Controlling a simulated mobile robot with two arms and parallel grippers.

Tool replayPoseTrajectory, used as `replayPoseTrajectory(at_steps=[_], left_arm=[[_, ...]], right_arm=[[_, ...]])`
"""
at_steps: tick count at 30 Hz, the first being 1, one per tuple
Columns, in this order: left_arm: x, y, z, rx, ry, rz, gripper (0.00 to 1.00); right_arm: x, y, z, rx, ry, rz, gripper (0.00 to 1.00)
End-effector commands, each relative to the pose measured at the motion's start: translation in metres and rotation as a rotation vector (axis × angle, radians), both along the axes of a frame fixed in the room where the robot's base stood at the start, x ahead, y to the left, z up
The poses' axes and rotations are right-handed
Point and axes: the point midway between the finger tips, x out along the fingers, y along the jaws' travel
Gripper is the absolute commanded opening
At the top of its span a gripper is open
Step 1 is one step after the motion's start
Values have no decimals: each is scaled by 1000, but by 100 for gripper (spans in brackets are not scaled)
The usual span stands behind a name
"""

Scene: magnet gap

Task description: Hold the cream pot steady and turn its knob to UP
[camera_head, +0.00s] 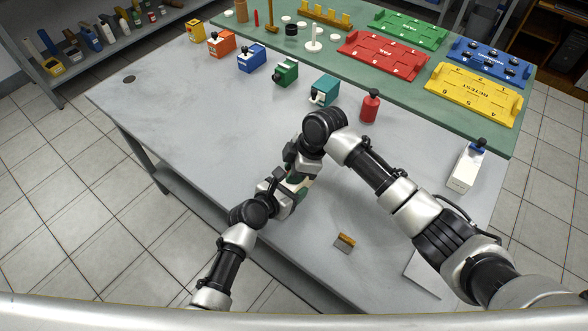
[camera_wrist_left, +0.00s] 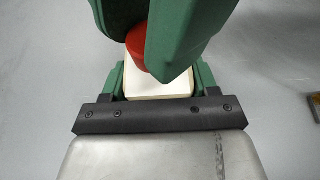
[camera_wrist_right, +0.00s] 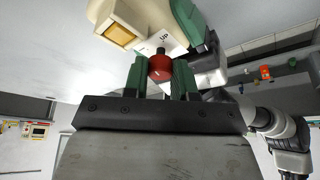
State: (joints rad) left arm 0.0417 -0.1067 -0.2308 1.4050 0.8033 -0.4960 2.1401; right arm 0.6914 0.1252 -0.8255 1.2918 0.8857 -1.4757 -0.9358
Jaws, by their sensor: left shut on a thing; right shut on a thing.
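The cream pot (camera_wrist_right: 135,18) shows in the right wrist view with an amber window, the letters UP on its face and a red knob (camera_wrist_right: 160,69). My right gripper (camera_wrist_right: 158,78) has its green fingers shut on the knob's two sides. In the left wrist view, my left gripper (camera_wrist_left: 160,92) is shut on the cream body (camera_wrist_left: 158,84), and the red knob (camera_wrist_left: 138,42) shows between the right gripper's green fingers. In the head view the pot is mostly hidden beneath my arms, above the grey table. I cannot read which way the knob points.
A row of coloured boxes, including a teal one (camera_head: 324,91) and a green one (camera_head: 286,72), stands behind my arms. A red bottle (camera_head: 370,106) and a white bottle (camera_head: 466,168) stand to the right. A small orange-and-grey block (camera_head: 344,243) lies in front. The table's left part is clear.

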Motion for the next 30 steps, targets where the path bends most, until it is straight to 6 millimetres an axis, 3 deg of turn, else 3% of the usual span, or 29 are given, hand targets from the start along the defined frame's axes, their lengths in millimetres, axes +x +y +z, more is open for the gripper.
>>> replayPoseTrajectory(at_steps=[15,16,20,30], left_arm=[[0,1,-1,2,1,1,30],[0,1,-1,2,1,1,30],[0,1,-1,2,1,1,30],[-1,0,-1,2,1,-1,30]], right_arm=[[0,0,0,0,-2,-18,3],[0,0,0,0,-2,-18,31],[0,0,0,0,-1,-18,51],[1,-1,0,-1,-3,-3,53]])
